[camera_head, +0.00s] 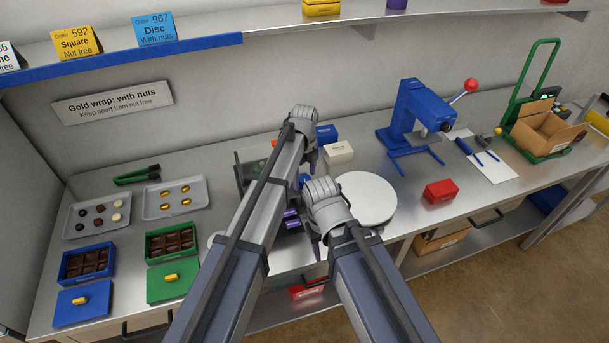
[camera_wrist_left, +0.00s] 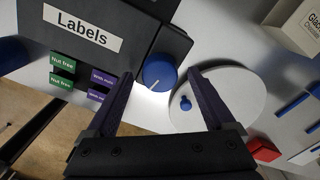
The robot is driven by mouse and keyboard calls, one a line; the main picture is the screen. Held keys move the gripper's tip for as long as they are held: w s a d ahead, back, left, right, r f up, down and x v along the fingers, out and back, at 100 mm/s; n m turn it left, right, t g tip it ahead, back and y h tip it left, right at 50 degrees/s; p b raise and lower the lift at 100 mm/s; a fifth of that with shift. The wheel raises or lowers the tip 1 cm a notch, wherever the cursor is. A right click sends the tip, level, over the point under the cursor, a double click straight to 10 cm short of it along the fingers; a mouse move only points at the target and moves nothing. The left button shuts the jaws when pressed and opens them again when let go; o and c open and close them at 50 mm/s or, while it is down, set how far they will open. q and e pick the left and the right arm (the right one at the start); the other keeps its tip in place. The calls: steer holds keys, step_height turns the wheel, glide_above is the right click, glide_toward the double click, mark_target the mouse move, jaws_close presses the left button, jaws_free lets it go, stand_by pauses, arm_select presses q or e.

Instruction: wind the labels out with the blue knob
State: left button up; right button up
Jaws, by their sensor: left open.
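The blue knob (camera_wrist_left: 160,72) sits on the side of the dark label box (camera_wrist_left: 105,30), which has a white "Labels" sign. A white mark shows on the knob face. My left gripper (camera_wrist_left: 161,79) is open, its two dark fingers on either side of the knob in the picture; I cannot tell whether they touch it. Green "Nut free" labels (camera_wrist_left: 62,64) and purple "With nuts" labels (camera_wrist_left: 101,77) show at the box's front. In the head view my left gripper (camera_head: 311,160) is over the box, which my arm partly hides. My right gripper (camera_head: 317,247) is mostly hidden by its own arm.
A white round turntable (camera_head: 372,200) stands right beside the box. A blue press (camera_head: 410,115), a red box (camera_head: 440,191) and a white box (camera_head: 338,152) stand around it. Trays (camera_head: 148,203) and chocolate boxes lie at the left. A shelf (camera_head: 200,47) runs above.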

mark_target(304, 178)
arm_select(q)
step_height(304, 178, up, 7)
steer(key=p, duration=0.6)
steer(key=shift+r+p, duration=0.1)
steer(key=shift+p, duration=0.2)
